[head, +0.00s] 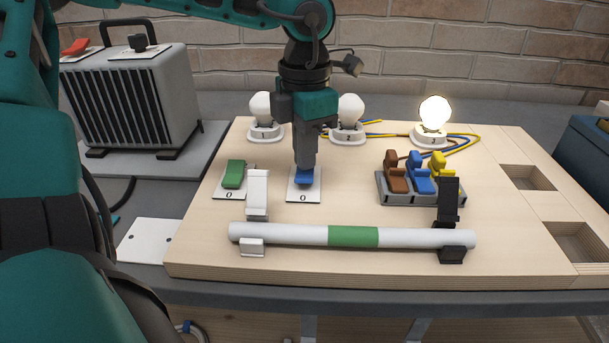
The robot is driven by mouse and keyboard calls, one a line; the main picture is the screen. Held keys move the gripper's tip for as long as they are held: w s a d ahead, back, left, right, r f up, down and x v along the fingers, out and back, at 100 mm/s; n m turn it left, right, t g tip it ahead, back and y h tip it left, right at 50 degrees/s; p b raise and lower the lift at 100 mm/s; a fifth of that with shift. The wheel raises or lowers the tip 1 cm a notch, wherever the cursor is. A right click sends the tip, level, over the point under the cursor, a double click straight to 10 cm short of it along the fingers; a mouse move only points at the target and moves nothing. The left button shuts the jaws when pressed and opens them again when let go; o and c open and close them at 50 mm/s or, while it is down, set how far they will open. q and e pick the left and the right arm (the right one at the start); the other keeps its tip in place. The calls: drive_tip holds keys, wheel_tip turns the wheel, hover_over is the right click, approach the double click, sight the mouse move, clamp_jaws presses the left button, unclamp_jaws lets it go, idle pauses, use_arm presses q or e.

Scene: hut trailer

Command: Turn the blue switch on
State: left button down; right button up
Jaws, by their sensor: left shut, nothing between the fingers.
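The blue switch (305,181) sits on a white plate marked 0 on the wooden board, left of its middle. My left gripper (304,165) points straight down, shut and empty. Its fingertips are at the far part of the blue switch and hide some of it; I cannot tell if they touch it. Behind stand three bulbs. The right bulb (434,112) glows. My right gripper is not in view.
A green switch (233,174) is left of the blue one. A white tube with a green band (353,236) lies in clips across the front. Brown, blue and yellow levers (420,180) stand on the right. A grey ribbed box (130,98) is at back left.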

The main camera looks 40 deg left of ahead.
use_arm(q)
wheel_tip(320, 180, up, 7)
drive_tip(key=p, duration=0.4)
idle(0.4)
idle(0.5)
